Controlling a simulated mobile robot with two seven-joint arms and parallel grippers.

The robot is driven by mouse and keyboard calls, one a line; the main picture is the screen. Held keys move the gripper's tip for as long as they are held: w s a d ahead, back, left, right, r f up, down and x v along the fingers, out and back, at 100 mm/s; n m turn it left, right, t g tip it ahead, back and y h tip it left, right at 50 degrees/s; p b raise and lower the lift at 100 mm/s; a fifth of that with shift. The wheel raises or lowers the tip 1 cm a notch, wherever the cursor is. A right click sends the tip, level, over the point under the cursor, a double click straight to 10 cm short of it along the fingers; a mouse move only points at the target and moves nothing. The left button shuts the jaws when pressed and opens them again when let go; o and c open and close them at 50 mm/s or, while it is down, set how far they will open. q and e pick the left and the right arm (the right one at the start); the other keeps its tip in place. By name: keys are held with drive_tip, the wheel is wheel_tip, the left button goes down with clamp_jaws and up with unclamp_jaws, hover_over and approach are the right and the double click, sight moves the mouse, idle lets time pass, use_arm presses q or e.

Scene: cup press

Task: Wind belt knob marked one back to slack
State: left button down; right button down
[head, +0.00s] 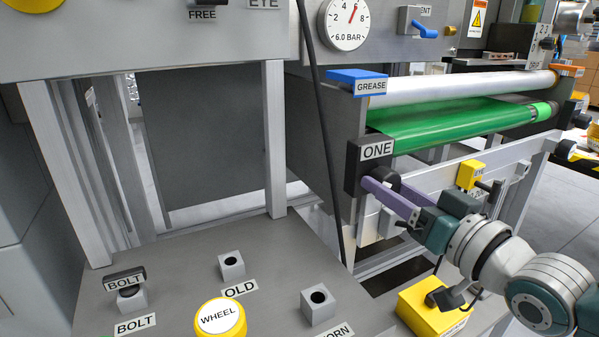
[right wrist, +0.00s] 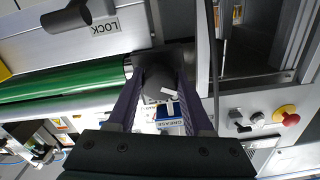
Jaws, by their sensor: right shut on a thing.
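The black block marked ONE (head: 375,152) sits at the near end of the green belt (head: 450,130). A dark round knob (head: 386,181) sticks out below its label and is partly hidden by my fingers. My right gripper (head: 390,195) has its purple fingers at this knob. In the right wrist view, the dark knob (right wrist: 162,72) lies between the two finger tips of my right gripper (right wrist: 160,85), and the fingers are shut on it. My left gripper is in neither view.
A blue GREASE block (head: 357,76) sits above the belt's near end. A yellow box (head: 432,312) stands under my arm. The grey panel with the yellow WHEEL button (head: 220,318) is at the front left.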

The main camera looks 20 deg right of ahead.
drive_tip(key=n+p, duration=0.1)
drive_tip(key=n, duration=0.3)
drive_tip(key=shift+d+n, duration=0.1)
drive_tip(key=shift+n, duration=0.6)
drive_tip(key=shift+c, duration=1.5)
unclamp_jaws()
